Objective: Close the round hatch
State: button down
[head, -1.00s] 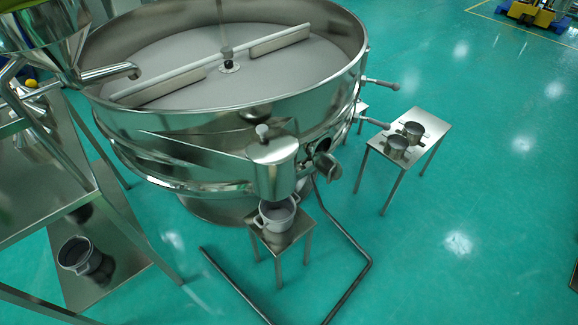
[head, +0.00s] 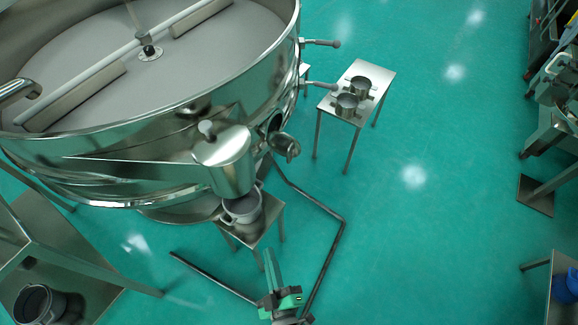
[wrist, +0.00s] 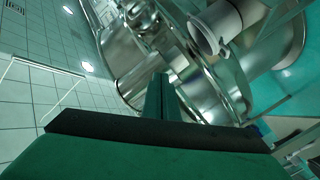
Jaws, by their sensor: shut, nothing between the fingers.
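The large steel sieve (head: 95,160) stands at the left in the head view. On its right side is a round port (head: 272,123) with a dark opening. The round hatch (head: 287,148) appears to hang open just below and right of it, apart from the opening. My green and black gripper (head: 270,258) is at the bottom of the head view, well below the hatch in the picture and not touching it. Its fingers are shut and empty. In the wrist view the fingers (wrist: 160,92) point toward steel parts; I cannot pick out the hatch there.
A capped outlet box (head: 225,165) is left of the hatch, above a pot (head: 242,206) on a small stand. A dark floor frame (head: 340,225) bends around the stand. A table (head: 375,88) with two small pots stands right.

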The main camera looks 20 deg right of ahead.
jog(key=w+d+f+n, duration=0.1)
jog(key=w+d+n, duration=0.2)
jog(key=w, duration=0.7)
jog(key=w+d+f+n, duration=0.2)
jog(key=w+d, duration=0.5)
jog(key=w, duration=0.3)
jog(key=w+d+f+n+h, duration=0.1)
jog(key=w+d+n, duration=0.2)
jog(key=w, duration=0.8)
jog(key=shift+d+f+n, duration=0.3)
jog(key=shift+d, duration=0.9)
jog(key=shift+a, duration=0.1)
jog(key=shift+w, duration=0.1)
jog(key=shift+d+n+t+y, duration=0.3)
jog(key=shift+d+y, duration=0.15)
jog(key=shift+y, duration=0.05)
